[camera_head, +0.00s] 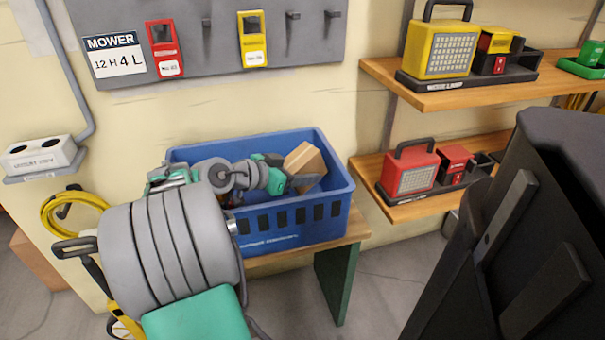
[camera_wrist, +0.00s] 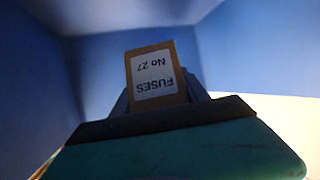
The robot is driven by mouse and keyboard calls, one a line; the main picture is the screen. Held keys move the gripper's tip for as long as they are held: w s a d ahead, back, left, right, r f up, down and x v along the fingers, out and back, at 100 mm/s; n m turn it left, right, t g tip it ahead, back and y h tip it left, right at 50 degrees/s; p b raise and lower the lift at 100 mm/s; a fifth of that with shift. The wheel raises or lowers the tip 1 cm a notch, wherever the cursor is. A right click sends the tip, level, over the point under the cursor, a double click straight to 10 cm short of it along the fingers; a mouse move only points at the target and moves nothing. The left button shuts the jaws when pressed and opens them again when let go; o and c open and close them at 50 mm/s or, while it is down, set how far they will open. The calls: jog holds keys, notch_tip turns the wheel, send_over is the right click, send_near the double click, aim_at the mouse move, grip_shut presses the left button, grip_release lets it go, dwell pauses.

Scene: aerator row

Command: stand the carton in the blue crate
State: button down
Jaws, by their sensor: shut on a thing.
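The carton (camera_head: 305,160) is a small tan box, tilted in the head view, at the right part of the blue crate's opening. In the wrist view the carton (camera_wrist: 157,76) shows a white label reading "FUSES No 27", upside down. My gripper (camera_head: 294,182) is shut on the carton, with dark fingers on either side of it. The blue crate (camera_head: 343,186) stands on a wooden bench, and its blue walls (camera_wrist: 105,55) surround the carton in the wrist view. The carton's lower end and the crate's floor under it are hidden.
A wooden bench (camera_head: 352,229) carries the crate against the wall. Shelves at the right hold a yellow lamp (camera_head: 439,48) and a red lamp (camera_head: 411,172). A grey tool board (camera_head: 206,42) hangs above. A yellow cable coil (camera_head: 62,215) hangs at the left.

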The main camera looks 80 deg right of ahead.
jog(key=shift+f+b, duration=0.35)
jog(key=shift+f, duration=0.15)
jog(key=c, duration=0.6)
grip_release()
jog(key=shift+r, duration=0.3)
jog(key=shift+r+p, duration=0.6)
jog(key=shift+p, duration=0.2)
jog(key=p+v, duration=0.1)
jog(key=v, duration=0.3)
jog(key=p+v, duration=0.1)
jog(key=v, duration=0.3)
jog(key=p+v, duration=0.1)
jog(key=v, duration=0.3)
jog(key=shift+f+p, duration=0.3)
